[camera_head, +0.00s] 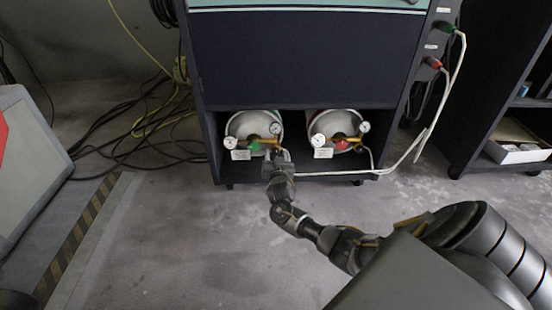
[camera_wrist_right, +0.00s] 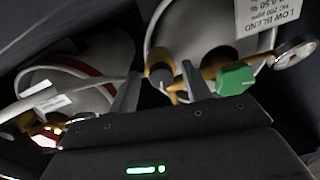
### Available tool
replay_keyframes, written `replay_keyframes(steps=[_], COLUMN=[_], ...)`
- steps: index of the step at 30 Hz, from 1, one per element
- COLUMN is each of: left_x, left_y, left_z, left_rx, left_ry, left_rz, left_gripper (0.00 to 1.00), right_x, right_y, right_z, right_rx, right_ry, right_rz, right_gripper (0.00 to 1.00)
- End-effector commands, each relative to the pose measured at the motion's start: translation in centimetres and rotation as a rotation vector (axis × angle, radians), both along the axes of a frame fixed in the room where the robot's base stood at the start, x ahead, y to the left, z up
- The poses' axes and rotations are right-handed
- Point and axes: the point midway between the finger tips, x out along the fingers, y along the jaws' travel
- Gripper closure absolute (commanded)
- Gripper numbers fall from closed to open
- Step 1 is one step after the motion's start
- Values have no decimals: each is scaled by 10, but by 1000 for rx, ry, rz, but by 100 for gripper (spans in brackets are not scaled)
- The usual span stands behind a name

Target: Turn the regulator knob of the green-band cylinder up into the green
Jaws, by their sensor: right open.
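The green regulator knob (camera_head: 254,147) sits at the front of the left cylinder (camera_head: 262,121), in the cabinet's low bay. In the wrist view the green knob (camera_wrist_right: 234,79) is on a brass regulator, with a white gauge (camera_wrist_right: 295,51) farther right. My right gripper (camera_head: 276,166) is at the front of this cylinder, just right of the knob in the head view. In the wrist view its two fingers (camera_wrist_right: 160,86) are apart, with brass fitting behind the gap. The knob is outside them, beside the right finger. The gauge needle is too small to read. My left gripper is out of view.
A second cylinder (camera_head: 331,121) with a red knob (camera_head: 341,144) stands to the right in the same bay. White hoses (camera_head: 437,105) run down the cabinet's right side. Cables (camera_head: 140,125) lie on the floor at left. The floor in front is clear.

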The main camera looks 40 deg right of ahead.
Motion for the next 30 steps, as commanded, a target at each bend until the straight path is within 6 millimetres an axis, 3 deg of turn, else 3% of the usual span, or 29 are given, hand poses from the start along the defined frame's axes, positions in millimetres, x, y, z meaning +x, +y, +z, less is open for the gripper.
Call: replay_keyframes(steps=[3,13,23,30], left_x=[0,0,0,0], left_y=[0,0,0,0], left_z=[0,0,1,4], left_rx=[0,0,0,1], left_ry=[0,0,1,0], left_rz=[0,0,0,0], left_gripper=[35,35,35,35], right_x=[0,0,0,0], right_y=[0,0,1,2], right_z=[0,0,0,0], right_rx=[0,0,38,159], right_ry=[0,0,-27,-118], right_rz=[0,1,0,-1], right_gripper=[52,95,96,96])
